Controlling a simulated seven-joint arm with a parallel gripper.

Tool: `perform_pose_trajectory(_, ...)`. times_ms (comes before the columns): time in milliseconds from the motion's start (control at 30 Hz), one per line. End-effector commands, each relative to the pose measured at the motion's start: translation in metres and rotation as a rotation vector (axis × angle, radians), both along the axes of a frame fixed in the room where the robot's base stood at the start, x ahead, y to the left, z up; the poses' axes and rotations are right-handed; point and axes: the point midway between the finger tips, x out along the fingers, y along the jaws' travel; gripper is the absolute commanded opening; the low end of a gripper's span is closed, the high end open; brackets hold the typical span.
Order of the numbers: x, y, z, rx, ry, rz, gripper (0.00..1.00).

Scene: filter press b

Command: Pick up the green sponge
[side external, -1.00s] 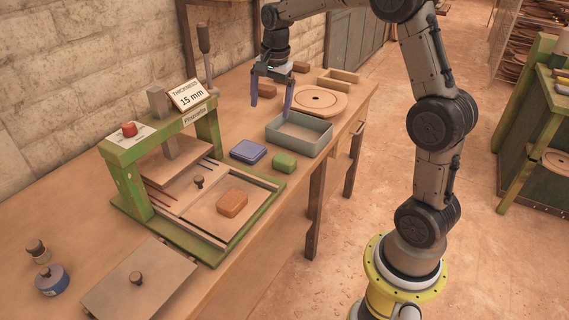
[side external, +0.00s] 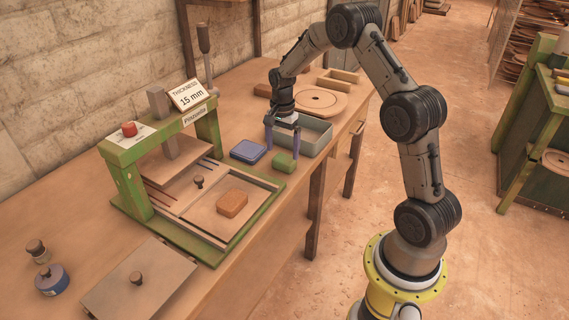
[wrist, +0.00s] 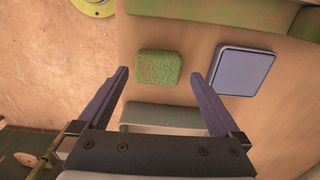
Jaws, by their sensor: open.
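The green sponge (side external: 284,163) lies on the wooden bench, between a blue square pad and the front edge. My gripper (side external: 282,152) points down close above it, at the near side of a grey-green tray, and is open and empty. In the wrist view the green sponge (wrist: 159,67) shows between and just beyond the two purple fingers of my gripper (wrist: 159,74). The fingers stand apart on either side of it with gaps. I cannot tell exactly how high the fingertips are above the bench.
The blue pad (side external: 248,151) lies close beside the sponge; it also shows in the wrist view (wrist: 241,70). The grey-green tray (side external: 318,138) stands just behind. A green press frame (side external: 135,193) with an orange block (side external: 232,204) stands at left. A round wooden disc (side external: 318,101) lies farther back.

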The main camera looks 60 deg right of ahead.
Motion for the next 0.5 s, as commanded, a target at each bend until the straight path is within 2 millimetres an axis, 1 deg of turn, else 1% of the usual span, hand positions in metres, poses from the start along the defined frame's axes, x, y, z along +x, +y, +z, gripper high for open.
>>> perform_pose_trajectory(300,-0.003,-0.007,-0.041,0.002,0.004,0.0,1.0)
perform_pose_trajectory(400,-0.003,-0.007,-0.049,0.002,0.003,0.0,1.0)
perform_pose_trajectory(500,-0.003,-0.007,-0.052,0.001,0.001,0.0,1.0)
